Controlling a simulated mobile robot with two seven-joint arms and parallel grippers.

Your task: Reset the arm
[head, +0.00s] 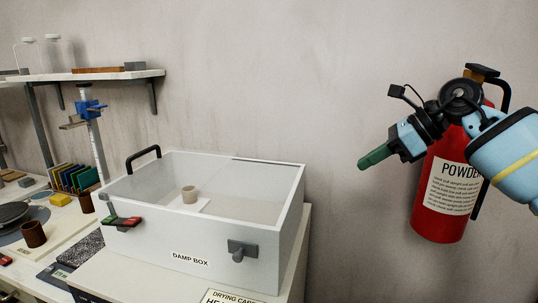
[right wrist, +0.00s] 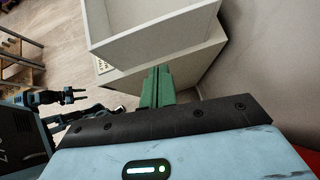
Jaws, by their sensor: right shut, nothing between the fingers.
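My right gripper (head: 374,157) is raised in the air at the right of the head view, in front of the wall and the fire extinguisher. Its green fingers are together, with nothing between them, and point down and left. They also show closed in the right wrist view (right wrist: 157,86). The gripper touches nothing that I can see. In the right wrist view, a small dark two-pronged end at the left looks like my left gripper (right wrist: 74,95). Its prongs stand apart and look empty. The head view does not show it.
A red fire extinguisher (head: 437,203) hangs on the wall behind my right arm. A shelf (head: 100,76) and a cluttered bench are at the left. The wall between box and extinguisher is bare.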

